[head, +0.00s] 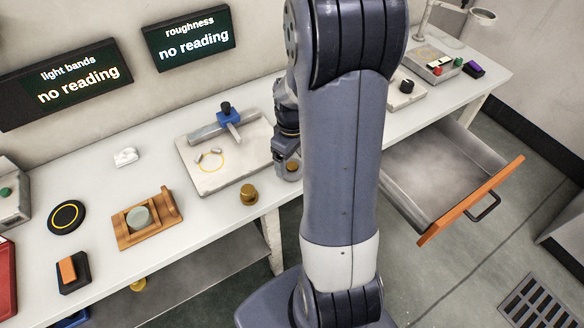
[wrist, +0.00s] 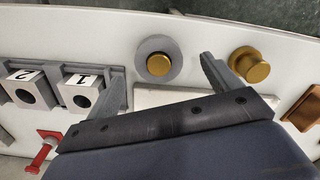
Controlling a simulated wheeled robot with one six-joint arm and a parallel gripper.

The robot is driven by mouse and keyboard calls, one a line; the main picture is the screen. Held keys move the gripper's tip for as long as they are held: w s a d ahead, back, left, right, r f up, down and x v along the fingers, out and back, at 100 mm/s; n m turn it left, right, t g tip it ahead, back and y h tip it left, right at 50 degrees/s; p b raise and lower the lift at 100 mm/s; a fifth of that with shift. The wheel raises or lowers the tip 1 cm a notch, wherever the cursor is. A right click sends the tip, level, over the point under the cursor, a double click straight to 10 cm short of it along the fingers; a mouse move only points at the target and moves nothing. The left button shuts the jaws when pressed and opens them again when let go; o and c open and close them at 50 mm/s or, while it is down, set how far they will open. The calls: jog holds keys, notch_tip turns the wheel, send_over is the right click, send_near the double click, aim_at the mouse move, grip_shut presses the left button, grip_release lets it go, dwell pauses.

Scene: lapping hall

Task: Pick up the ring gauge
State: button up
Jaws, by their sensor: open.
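The ring gauge, as far as I can tell, is a grey ring (wrist: 144,46) around a brass centre piece (wrist: 159,65), on the white bench near its front edge. In the head view a grey ring with a brass middle (head: 290,172) shows just under my gripper (head: 287,153). In the wrist view my gripper (wrist: 162,65) is open, with one finger to each side of the ring in the picture. Nothing is held. I cannot tell how high the fingertips are above the bench.
A brass knob-shaped piece (head: 249,194) stands close by, just outside the right finger in the wrist view (wrist: 249,64). Numbered grey blocks (wrist: 82,92) lie beyond the left finger. A pale plate (head: 222,176) carries a blue-topped stand (head: 228,113). An orange-fronted drawer (head: 470,200) hangs open.

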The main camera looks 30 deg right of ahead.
aim_at(292, 165)
jog(key=shift+w+f, duration=0.1)
jog(key=shift+f, duration=1.75)
jog(key=shift+c, duration=0.2)
